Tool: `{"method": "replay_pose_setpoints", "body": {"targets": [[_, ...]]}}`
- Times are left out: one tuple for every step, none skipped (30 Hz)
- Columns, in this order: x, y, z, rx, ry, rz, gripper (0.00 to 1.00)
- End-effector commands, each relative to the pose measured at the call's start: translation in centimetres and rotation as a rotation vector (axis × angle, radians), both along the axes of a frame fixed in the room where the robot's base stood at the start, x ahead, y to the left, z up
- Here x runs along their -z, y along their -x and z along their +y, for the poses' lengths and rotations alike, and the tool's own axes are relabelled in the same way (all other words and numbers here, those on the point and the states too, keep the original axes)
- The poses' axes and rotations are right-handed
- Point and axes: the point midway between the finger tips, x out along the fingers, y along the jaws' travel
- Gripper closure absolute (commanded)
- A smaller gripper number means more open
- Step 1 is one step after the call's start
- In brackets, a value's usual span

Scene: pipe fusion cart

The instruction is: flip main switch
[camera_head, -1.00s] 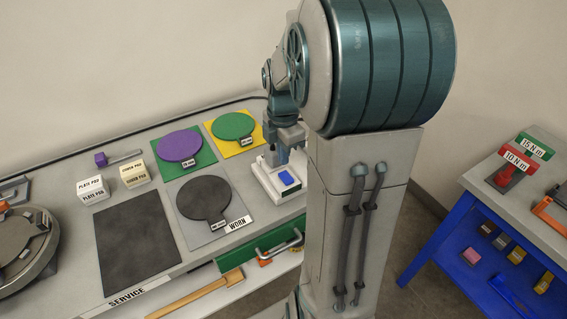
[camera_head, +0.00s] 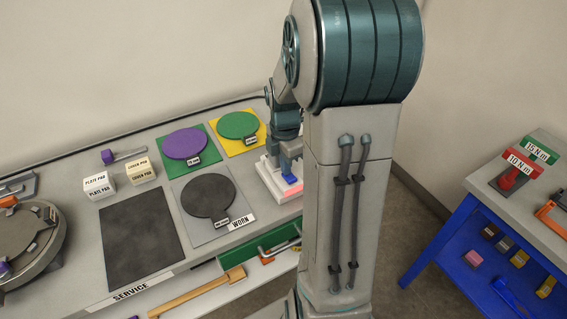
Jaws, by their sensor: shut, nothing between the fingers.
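The main switch looks to be the white box (camera_head: 269,182) at the bench's right end, partly behind my arm. A small red-pink patch (camera_head: 293,189) shows at its front, with a bit of blue just above it. My gripper (camera_head: 287,174) is shut and empty, pointing down over the box's top. Its tips are at or just above the blue part; I cannot tell if they touch. My arm hides the right side of the box.
The bench carries a green pad (camera_head: 238,125), a purple pad (camera_head: 183,144), a dark pad (camera_head: 208,196) and a black mat (camera_head: 140,240). A blue cart (camera_head: 437,235) with red and green torque tools stands at the right. A floor gap separates them.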

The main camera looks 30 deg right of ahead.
Motion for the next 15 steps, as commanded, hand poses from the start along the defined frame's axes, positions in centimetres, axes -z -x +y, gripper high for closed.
{"method": "replay_pose_setpoints", "body": {"targets": [[0.1, 0.1, -0.1, 0.003, 0.000, 0.002, 1.00], [0.1, 0.1, -0.1, 0.003, 0.000, 0.002, 1.00], [0.1, 0.2, -0.2, 0.004, 0.000, 0.002, 1.00], [0.1, 0.2, -0.2, 0.004, 0.000, 0.002, 1.00], [0.1, 0.3, -0.2, 0.004, 0.000, 0.002, 1.00], [0.0, 0.4, -0.2, 0.004, 0.000, 0.003, 1.00], [0.0, 0.5, -0.2, 0.004, 0.000, 0.003, 1.00], [0.0, 0.6, -0.2, 0.004, 0.000, 0.003, 1.00], [-0.1, 0.8, -0.2, 0.005, 0.000, 0.003, 1.00], [-0.2, 0.9, -0.2, 0.004, 0.000, 0.003, 1.00], [-0.2, 1.0, -0.2, 0.004, 0.000, 0.002, 1.00], [-0.3, 1.2, -0.1, 0.004, 0.001, 0.002, 1.00], [-0.3, 1.3, -0.1, 0.003, 0.001, 0.002, 1.00], [-0.4, 1.4, -0.1, 0.003, 0.000, 0.002, 1.00], [-0.4, 1.5, -0.1, 0.002, 0.000, 0.002, 1.00]]}}
